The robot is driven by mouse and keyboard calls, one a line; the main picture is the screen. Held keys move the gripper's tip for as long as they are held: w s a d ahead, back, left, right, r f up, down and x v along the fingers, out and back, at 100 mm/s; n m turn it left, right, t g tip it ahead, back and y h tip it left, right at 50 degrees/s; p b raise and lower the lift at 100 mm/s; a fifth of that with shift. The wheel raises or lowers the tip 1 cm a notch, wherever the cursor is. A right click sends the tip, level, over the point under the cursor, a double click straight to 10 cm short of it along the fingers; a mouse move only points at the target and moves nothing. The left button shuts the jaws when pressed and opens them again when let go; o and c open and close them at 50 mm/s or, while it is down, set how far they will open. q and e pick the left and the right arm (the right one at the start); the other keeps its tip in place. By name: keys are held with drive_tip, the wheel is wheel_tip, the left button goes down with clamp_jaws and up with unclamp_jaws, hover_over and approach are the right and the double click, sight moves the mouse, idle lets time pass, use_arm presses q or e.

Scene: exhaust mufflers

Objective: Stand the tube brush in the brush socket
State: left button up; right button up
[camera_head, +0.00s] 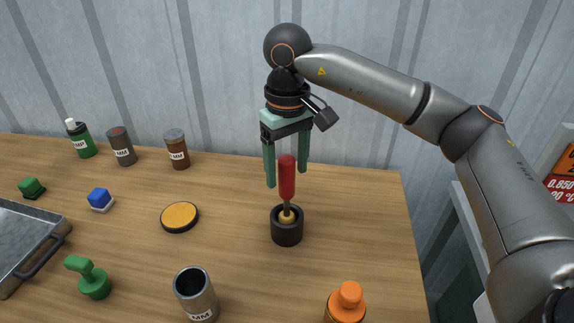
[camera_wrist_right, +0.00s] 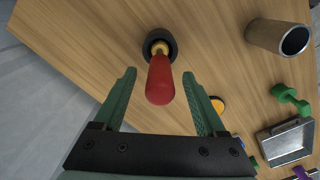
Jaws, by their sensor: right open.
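The tube brush (camera_head: 287,178) has a red handle and stands upright in the brush socket (camera_head: 287,231), a dark round cup on the table. A yellowish part of the brush shows at the socket's mouth; its lower end is hidden inside. My right gripper (camera_head: 286,182) is open, its green fingers pointing down on either side of the upper handle, apart from it. In the right wrist view the red handle (camera_wrist_right: 160,80) rises from the dark socket (camera_wrist_right: 160,40) and lies between the open fingers (camera_wrist_right: 164,75). My left gripper is not in view.
A metal cup (camera_head: 195,295) and an orange-topped object (camera_head: 346,303) stand near the front. A green stamp-like object (camera_head: 92,279), a yellow disc (camera_head: 180,217), a blue block (camera_head: 99,200) and a metal tray (camera_head: 25,240) lie left. Bottles stand at the back left. The table right of the socket is clear.

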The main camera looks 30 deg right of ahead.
wheel_tip(320, 180, up, 12)
drive_tip(key=shift+f+p, duration=0.25)
drive_tip(key=shift+p, duration=0.8)
drive_tip(key=shift+r, duration=0.5)
